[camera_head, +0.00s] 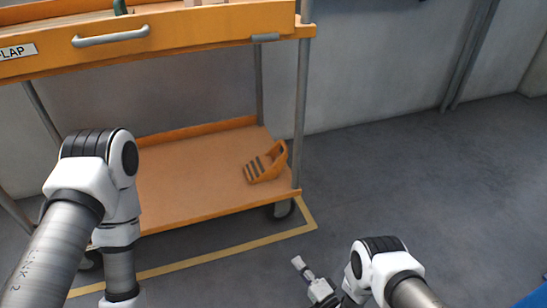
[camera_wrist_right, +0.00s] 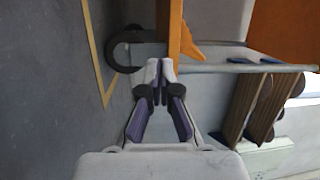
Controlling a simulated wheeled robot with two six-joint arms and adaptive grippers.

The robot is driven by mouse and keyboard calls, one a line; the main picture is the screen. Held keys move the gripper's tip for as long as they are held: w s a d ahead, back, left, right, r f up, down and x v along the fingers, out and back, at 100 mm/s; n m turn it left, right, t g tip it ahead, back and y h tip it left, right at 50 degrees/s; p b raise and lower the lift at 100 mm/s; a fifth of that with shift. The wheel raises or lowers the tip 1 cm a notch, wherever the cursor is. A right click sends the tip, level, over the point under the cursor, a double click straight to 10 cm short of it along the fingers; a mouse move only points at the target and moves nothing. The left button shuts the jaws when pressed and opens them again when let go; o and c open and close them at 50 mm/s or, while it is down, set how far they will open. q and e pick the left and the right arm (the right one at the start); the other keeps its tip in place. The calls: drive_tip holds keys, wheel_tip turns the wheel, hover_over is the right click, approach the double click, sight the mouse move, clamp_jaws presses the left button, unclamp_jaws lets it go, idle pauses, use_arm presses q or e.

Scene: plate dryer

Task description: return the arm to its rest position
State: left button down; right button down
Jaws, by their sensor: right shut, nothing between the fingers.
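My right gripper (camera_head: 298,262) is low at the bottom centre of the head view, over the grey floor and in front of the cart's right front corner. In the right wrist view its two fingertips (camera_wrist_right: 160,70) are together with nothing between them. The right arm is bent, with a white and black joint at the bottom right of the head view. My left arm comes in from the left and bends downward in front of the cart; its gripper is out of the picture.
An orange cart (camera_head: 190,206) on wheels stands at the left, with a drawer and a lower shelf. An orange slotted object (camera_head: 267,163) lies on that shelf. A yellow floor line (camera_head: 215,257) runs round the cart. Brown slatted objects (camera_wrist_right: 245,105) show in the wrist view.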

drive_tip(key=w+d+r+g+h+p, duration=0.1)
drive_tip(key=w+d+r+h+p, duration=0.15)
drive_tip(key=d+r+p, duration=0.4)
drive_tip(key=w+d+r+g+h+p, duration=0.1)
drive_tip(key=d+r+h, duration=0.2)
drive_tip(key=r, duration=0.6)
drive_tip(key=s+d+n+g+h+p, duration=0.1)
drive_tip(key=s+d+n+g+h, duration=0.3)
drive_tip(key=s, duration=0.7)
drive_tip(key=s+d+n+g+y, duration=0.1)
drive_tip(key=s+n+g, duration=0.3)
drive_tip(key=s, duration=0.6)
drive_tip(key=s+d+n+g+h+p, duration=0.1)
drive_tip(key=s+d+n+g+h, duration=0.15)
drive_tip(key=s+g, duration=0.6)
wheel_tip(320, 180, up, 37)
drive_tip(key=s+t+p, duration=0.2)
drive_tip(key=p, duration=3.5)
drive_tip(key=shift+d+y+p, duration=0.2)
drive_tip(key=shift+y+p, duration=0.1)
drive_tip(key=shift+p, duration=0.05)
